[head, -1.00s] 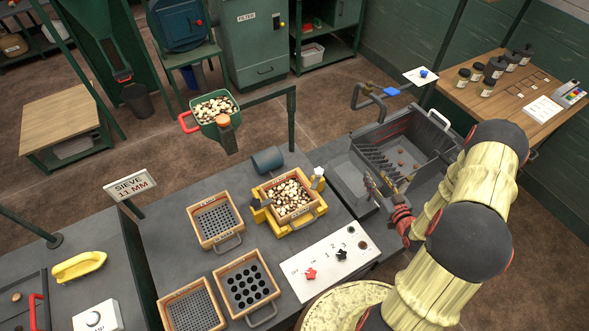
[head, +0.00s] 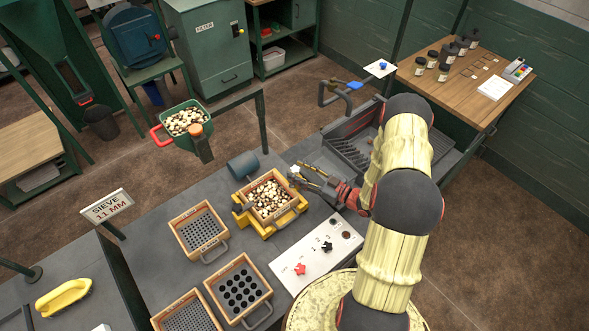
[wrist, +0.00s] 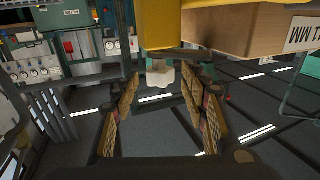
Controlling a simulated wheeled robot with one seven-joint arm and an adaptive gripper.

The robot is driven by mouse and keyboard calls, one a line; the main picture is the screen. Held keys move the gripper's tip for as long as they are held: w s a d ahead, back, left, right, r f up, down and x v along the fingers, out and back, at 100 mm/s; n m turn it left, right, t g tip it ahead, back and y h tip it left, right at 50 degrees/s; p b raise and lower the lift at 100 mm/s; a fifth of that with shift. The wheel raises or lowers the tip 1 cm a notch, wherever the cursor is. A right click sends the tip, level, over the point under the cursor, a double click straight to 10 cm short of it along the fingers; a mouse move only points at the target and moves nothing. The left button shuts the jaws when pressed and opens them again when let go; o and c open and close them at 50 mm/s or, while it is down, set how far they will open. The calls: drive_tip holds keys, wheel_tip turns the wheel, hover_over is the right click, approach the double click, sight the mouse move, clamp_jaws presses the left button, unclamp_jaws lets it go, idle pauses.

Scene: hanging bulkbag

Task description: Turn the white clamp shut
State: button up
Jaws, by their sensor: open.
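The white clamp (head: 294,171) is a small white knob at the far right corner of the yellow sieve holder (head: 265,232). In the wrist view the white clamp (wrist: 160,75) shows ahead, under a yellow part and a wooden frame. A wooden sieve box (head: 292,207) full of brown and pale pieces sits in the holder. My gripper (head: 304,178) reaches in from the right, close to the clamp. In the wrist view my gripper (wrist: 160,90) is open, its padded fingers on either side of the clamp's line. Whether they touch it cannot be told.
A white panel (head: 315,265) with red and black knobs lies in front. Loose sieves (head: 226,248) stand to the left. A grey motor drum (head: 242,165) and a green hopper (head: 184,121) are behind; a grey bin (head: 345,150) is at the back right.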

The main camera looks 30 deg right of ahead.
drive_tip(key=shift+x, duration=0.9)
drive_tip(key=shift+c, duration=1.2)
